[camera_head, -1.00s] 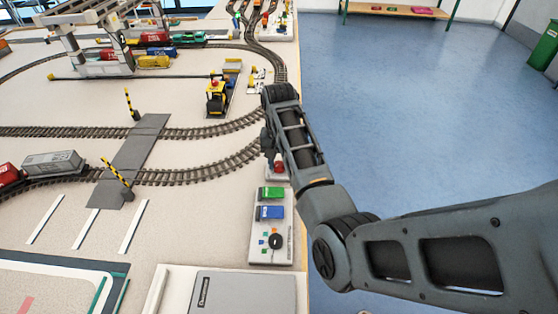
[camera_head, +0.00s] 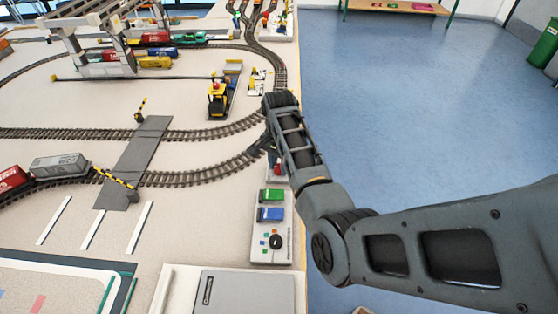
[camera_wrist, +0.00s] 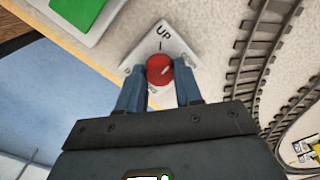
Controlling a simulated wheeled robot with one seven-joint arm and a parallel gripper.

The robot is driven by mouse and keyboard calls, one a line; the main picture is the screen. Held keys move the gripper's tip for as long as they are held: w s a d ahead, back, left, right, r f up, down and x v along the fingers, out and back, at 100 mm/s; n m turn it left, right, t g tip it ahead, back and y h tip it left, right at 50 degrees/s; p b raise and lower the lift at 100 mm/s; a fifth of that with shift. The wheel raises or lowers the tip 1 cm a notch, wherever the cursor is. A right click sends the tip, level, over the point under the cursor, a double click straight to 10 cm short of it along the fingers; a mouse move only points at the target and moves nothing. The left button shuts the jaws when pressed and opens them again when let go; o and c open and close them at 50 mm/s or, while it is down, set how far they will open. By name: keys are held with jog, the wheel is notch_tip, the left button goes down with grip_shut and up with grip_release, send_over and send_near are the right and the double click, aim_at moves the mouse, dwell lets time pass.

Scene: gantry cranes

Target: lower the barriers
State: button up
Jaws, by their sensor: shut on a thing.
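Two yellow-and-black striped barriers flank the grey level crossing. The near barrier (camera_head: 114,178) slants low, its tip up to the left. The far barrier (camera_head: 142,106) is tilted up to the right. My gripper (camera_wrist: 160,82) is shut on a red ball knob (camera_wrist: 159,67), with one blue finger on each side of it. The knob stands over a white plate (camera_wrist: 185,47) marked "UP" at its far end. The plate's other end is mostly hidden by the fingers. In the head view my arm covers most of this lever.
A control panel with a green and a blue block (camera_head: 270,214) lies near the table's right edge. Tracks (camera_head: 200,176) run past the crossing. A grey wagon (camera_head: 59,165) stands left of the near barrier. A yellow-and-black locomotive (camera_head: 217,98) stands farther back.

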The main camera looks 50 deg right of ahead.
aim_at(279, 166)
jog(key=m, duration=0.5)
jog(key=shift+m, duration=0.3)
jog(key=m, duration=0.5)
jog(key=shift+m, duration=0.3)
jog(key=o, duration=1)
jog(key=shift+o, duration=0.2)
jog(key=shift+r, duration=0.1)
notch_tip(279, 166, up, 8)
jog(key=shift+f+b, duration=0.15)
jog(key=shift+b, duration=0.25)
